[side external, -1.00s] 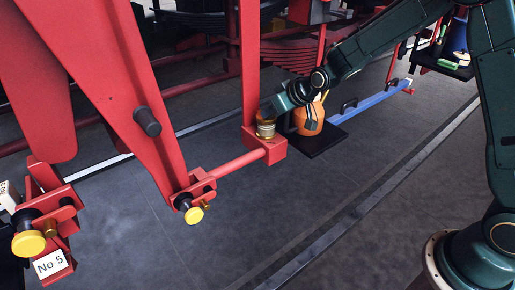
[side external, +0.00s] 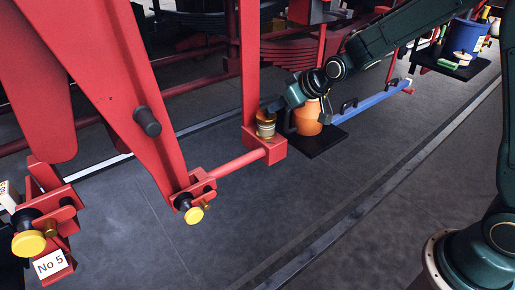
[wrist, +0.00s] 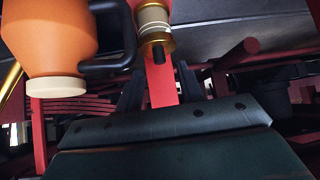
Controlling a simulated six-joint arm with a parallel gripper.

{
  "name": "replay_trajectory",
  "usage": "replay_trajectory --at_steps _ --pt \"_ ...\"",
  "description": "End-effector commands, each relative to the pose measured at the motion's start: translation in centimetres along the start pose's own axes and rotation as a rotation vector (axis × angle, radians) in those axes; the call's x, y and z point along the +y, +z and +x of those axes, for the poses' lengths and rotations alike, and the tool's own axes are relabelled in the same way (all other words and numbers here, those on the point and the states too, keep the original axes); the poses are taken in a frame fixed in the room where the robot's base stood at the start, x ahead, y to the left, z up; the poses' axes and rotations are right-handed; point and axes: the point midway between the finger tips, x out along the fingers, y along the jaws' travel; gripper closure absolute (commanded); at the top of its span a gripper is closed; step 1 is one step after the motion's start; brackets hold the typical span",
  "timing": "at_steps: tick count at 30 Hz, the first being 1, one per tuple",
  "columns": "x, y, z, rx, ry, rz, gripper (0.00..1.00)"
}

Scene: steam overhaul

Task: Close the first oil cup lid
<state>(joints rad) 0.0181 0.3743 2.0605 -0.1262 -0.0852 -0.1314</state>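The oil cup (side external: 265,127) is a small brass cup with a pale band, standing on a red block at the foot of a red upright. In the wrist view, which is upside down, the oil cup (wrist: 153,20) shows a flat gold rim and a short dark stub at its top end. I cannot tell whether the lid is fully down. My gripper (side external: 275,105) is just above and to the right of the cup.
An orange oil can (side external: 307,118) with a dark handle stands on a black plate (side external: 318,145) close to the right of the cup. A red rod (side external: 237,162) and yellow-capped fittings (side external: 194,215) lie to the left. A blue bucket (side external: 467,36) sits at the upper right.

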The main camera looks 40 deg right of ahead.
Motion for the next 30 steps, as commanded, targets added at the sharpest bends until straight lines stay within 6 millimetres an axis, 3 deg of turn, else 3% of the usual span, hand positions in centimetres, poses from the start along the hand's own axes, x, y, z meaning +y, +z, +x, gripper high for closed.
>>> replay_trajectory --at_steps 18,30 --pt "0.0 0.0 -7.5 0.002 0.001 0.001 0.62" --pt "0.0 0.1 -9.2 -0.001 0.000 0.001 0.62"
